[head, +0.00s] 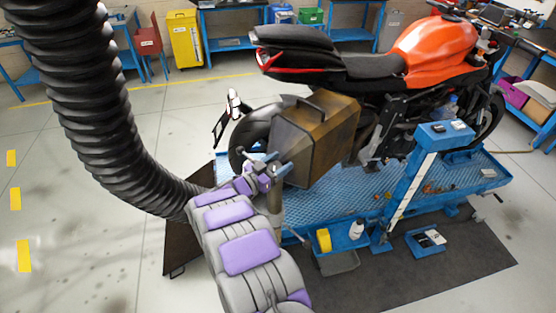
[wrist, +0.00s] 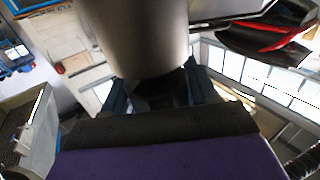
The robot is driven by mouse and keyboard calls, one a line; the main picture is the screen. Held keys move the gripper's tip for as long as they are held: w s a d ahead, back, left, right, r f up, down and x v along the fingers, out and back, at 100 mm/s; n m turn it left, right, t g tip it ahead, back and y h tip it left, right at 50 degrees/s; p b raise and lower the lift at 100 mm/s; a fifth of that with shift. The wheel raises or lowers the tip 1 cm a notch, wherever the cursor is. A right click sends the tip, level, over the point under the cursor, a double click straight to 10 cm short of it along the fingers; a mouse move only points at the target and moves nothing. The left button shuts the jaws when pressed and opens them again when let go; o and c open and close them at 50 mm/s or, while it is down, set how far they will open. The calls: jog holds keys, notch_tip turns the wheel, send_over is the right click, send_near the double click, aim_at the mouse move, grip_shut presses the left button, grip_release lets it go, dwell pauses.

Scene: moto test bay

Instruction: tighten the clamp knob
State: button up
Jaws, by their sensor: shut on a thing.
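My gripper (head: 270,164) is at the end of my grey and purple arm, beside the rear wheel and the brown side case of the motorcycle. In the wrist view its two dark blue fingers (wrist: 157,92) stand on either side of a dark piece (wrist: 155,96), which seems to be the clamp knob, and are shut on it. The piece sits right under a large smooth grey cylinder (wrist: 138,35). The knob's shape is mostly hidden by the fingers and the cylinder. I cannot make out the knob in the head view.
The orange motorcycle (head: 432,48) stands on a blue lift (head: 325,205). Its side case (head: 315,140) is close to the right of my gripper. A thick black corrugated hose (head: 85,105) hangs at left. Bare floor (head: 90,240) lies at left.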

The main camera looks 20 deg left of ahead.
jog(key=shift+s+m+g+h, duration=0.1)
jog(key=shift+m+g+h, duration=0.45)
jog(key=shift+h, duration=0.25)
jog(key=o, duration=1)
jog(key=shift+a+f, duration=0.1)
jog(key=shift+a, duration=0.15)
jog(key=shift+c, duration=0.2)
jog(key=shift+d, duration=0.1)
jog(key=shift+s, duration=0.4)
jog(key=v, duration=1.6)
jog(key=shift+a, duration=0.55)
